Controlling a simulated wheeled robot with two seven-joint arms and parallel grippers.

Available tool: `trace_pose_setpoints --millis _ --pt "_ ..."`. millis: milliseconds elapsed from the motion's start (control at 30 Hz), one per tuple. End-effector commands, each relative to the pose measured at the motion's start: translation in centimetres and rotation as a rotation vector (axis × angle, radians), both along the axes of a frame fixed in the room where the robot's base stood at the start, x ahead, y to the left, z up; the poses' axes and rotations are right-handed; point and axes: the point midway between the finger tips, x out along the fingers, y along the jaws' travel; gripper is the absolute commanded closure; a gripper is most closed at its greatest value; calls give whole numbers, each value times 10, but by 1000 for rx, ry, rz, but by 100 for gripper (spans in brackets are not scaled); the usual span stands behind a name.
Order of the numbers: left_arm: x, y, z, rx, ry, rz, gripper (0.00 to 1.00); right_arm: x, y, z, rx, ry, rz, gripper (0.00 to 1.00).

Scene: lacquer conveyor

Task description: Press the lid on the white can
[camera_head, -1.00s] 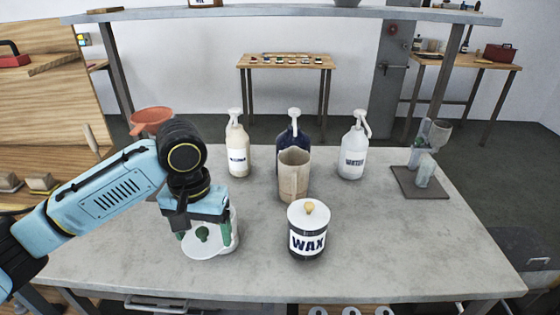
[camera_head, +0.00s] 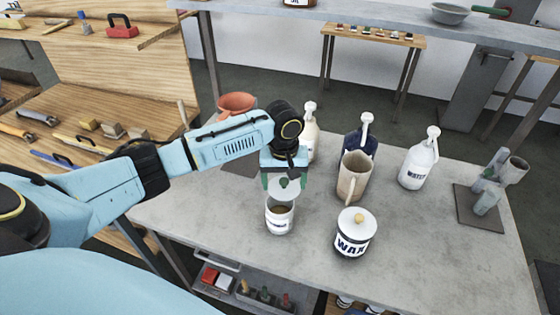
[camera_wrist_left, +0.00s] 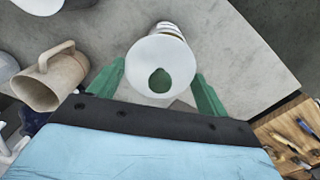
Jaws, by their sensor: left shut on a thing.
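The white can (camera_head: 280,220) stands upright on the grey table, its top open and brownish contents showing. My left gripper (camera_head: 285,182) is shut on a white lid (camera_head: 290,192) with a green knob. It holds the lid above the back part of the can's mouth, apart from the rim as far as I can see. In the left wrist view the lid (camera_wrist_left: 150,55) lies between the green fingers of the left gripper (camera_wrist_left: 158,88), and part of the can (camera_wrist_left: 172,28) shows beyond it. My right gripper is not in view.
A WAX can (camera_head: 352,241) with its own lid stands right of the white can. A beige jug (camera_head: 353,176), pump bottles and a WATER bottle (camera_head: 418,166) stand behind. An orange funnel (camera_head: 237,102) is at the back left. The table's front right is clear.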

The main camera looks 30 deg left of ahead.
Motion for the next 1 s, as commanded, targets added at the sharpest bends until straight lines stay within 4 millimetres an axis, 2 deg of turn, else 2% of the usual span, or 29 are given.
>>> trace_pose_setpoints --millis 33,133,467,633,900,1000 --pt "0 4 5 3 2 22 44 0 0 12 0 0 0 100" --pt "0 10 2 8 4 50 44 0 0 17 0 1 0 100" --pt "0 14 -10 13 4 63 44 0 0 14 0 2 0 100" --pt "0 14 -23 14 3 62 44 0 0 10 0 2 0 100" --pt "0 14 -46 14 2 62 44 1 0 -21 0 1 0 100" --pt "-1 13 -52 12 4 62 44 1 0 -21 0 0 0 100"
